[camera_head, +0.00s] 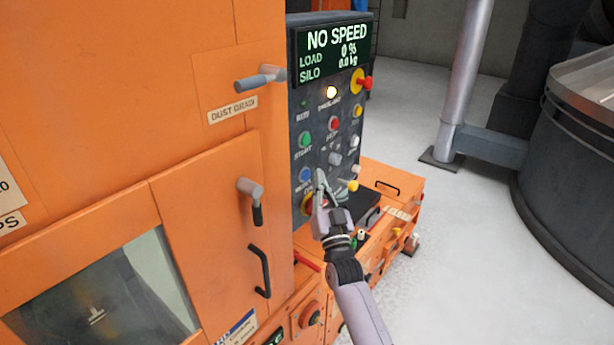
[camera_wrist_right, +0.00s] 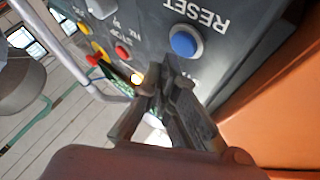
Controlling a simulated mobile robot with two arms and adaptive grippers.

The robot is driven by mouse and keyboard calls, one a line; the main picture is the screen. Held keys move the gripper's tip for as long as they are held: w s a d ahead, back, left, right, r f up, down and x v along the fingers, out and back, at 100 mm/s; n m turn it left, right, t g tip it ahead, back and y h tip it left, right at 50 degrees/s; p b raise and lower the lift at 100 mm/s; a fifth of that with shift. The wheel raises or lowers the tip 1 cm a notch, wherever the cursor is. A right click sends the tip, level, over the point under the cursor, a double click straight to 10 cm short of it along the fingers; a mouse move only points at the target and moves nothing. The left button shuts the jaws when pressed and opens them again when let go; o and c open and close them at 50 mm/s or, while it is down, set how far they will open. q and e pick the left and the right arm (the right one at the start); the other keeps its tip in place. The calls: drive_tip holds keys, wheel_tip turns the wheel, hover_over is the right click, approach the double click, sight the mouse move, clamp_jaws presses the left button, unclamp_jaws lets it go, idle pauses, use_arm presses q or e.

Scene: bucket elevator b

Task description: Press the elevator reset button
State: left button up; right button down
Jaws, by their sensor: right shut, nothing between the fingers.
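The blue reset button (camera_head: 305,174) sits at the lower left of the dark control panel (camera_head: 297,112). In the right wrist view the blue button (camera_wrist_right: 184,42) shows beside the word RESET, which appears upside down. My right gripper (camera_head: 320,176) is shut and empty in front of the panel's lower part, just right of the blue button. In the right wrist view the fingertips (camera_wrist_right: 168,75) are close to the button, with a small gap in the picture. I cannot tell whether they touch the panel. My left gripper is not in view.
The panel display (camera_head: 335,48) reads NO SPEED. A green button (camera_head: 305,139), a red button (camera_head: 334,124) and a red-yellow stop knob (camera_head: 362,82) are nearby. Open floor (camera_head: 450,250) lies to the right.

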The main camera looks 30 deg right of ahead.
drive_tip(key=shift+w, duration=0.1)
idle(0.6)
drive_tip(key=shift+w+a, duration=0.15)
drive_tip(key=shift+w, duration=0.15)
drive_tip(key=shift+w+a+b, duration=0.15)
drive_tip(key=shift+w+b, duration=0.15)
drive_tip(key=shift+w, duration=0.1)
idle(0.6)
drive_tip(key=shift+s, duration=0.1)
drive_tip(key=shift+s+d+p, duration=0.3)
drive_tip(key=shift+s+p, duration=0.05)
drive_tip(key=shift+s, duration=0.35)
drive_tip(key=shift+s+d+p, duration=0.3)
drive_tip(key=shift+s, duration=0.45)
drive_tip(key=shift+s+d+p, duration=0.35)
drive_tip(key=shift+s, duration=0.45)
drive_tip(key=shift+s+d+p, duration=0.3)
drive_tip(key=shift+s, duration=0.45)
